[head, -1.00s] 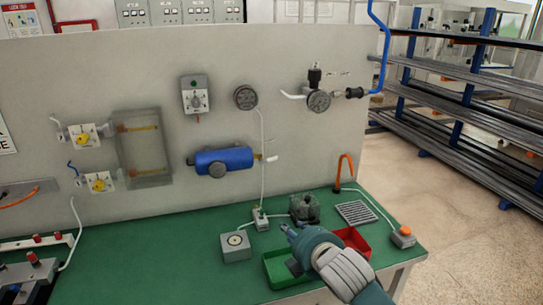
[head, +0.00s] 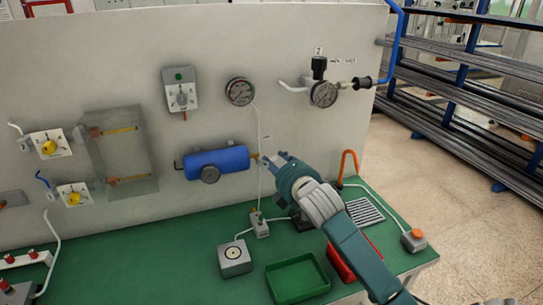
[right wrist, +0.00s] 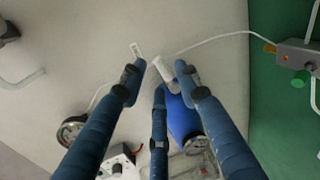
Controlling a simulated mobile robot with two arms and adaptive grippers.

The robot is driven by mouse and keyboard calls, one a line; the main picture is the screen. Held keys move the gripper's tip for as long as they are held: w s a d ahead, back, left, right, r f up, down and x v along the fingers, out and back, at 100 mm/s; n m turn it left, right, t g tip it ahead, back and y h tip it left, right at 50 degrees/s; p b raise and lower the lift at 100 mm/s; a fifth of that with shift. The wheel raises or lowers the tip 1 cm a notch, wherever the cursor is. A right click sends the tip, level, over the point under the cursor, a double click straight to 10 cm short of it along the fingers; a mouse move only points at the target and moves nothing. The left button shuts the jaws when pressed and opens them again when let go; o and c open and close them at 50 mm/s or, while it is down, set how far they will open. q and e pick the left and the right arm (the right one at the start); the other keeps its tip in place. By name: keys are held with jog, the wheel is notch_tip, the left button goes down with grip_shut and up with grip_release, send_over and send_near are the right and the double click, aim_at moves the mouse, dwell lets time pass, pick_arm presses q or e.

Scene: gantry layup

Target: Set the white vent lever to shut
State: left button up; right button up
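The white vent lever (right wrist: 163,70) shows in the right wrist view at the end of the blue cylinder (right wrist: 180,116). It lies in the gap between my spread fingertips; I cannot tell whether any finger touches it. In the head view the blue cylinder (head: 217,162) is mounted on the grey panel, with a brass fitting (head: 254,157) at its right end. There my right gripper (head: 273,160) hides most of the lever. My right gripper is open, its fingers apart. My left gripper is not in view.
A round gauge (head: 240,91) and a regulator with a gauge (head: 323,93) are on the panel above. The green bench holds a green tray (head: 298,278), a red tray (head: 342,262) and a grey box with a round dial (head: 234,258). A thin cable hangs beside the gripper.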

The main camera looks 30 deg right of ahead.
aim_at(272, 159)
jog(key=x, duration=0.3)
jog(key=shift+w+d, duration=0.1)
jog(key=shift+w, duration=0.1)
jog(key=shift+w+p, duration=0.3)
jog(key=shift+w, duration=0.15)
jog(key=shift+w+d+f, duration=0.1)
jog(key=shift+f, duration=0.05)
jog(key=shift+c, duration=0.5)
grip_shut()
